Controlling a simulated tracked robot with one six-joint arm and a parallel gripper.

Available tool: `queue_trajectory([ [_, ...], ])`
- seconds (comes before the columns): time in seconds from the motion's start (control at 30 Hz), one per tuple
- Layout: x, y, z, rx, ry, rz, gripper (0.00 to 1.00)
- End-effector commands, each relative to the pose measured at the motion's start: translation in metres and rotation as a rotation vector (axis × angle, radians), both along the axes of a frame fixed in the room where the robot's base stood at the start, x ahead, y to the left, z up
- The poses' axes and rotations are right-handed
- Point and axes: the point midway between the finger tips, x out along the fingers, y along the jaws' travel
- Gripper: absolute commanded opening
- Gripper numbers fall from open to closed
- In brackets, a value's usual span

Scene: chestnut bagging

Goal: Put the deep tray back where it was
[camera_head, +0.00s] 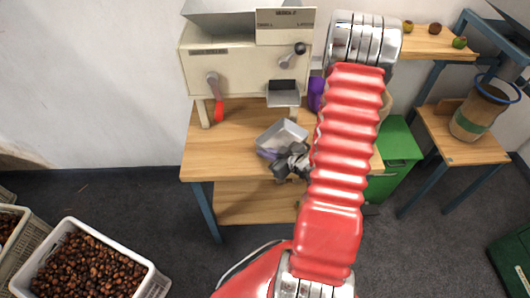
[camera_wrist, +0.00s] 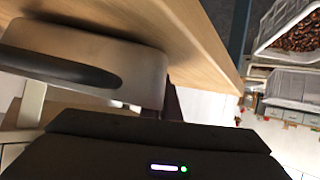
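A grey metal deep tray (camera_head: 284,132) sits on or just above the wooden workbench, in front of the machine. My gripper (camera_head: 290,160) is at the tray's near side, with its fingers against or very near the wall. In the wrist view a grey, rounded metal piece (camera_wrist: 130,65), which seems to be the tray, fills the upper left close to the camera. A dark finger-like part (camera_wrist: 60,68) lies across it. The fingertips are partly hidden, so I cannot tell whether they are closed on the wall.
A green bin (camera_head: 397,150) stands right. Crates of chestnuts (camera_head: 152,283) stand lower left.

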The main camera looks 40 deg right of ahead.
Motion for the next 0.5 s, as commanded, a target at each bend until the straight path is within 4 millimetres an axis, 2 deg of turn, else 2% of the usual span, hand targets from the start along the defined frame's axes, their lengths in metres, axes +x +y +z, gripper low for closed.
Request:
queue_trajectory([
  [0.5, 0.0001, -0.0004, -0.0074, 0.000, 0.000, 0.000, 0.00],
])
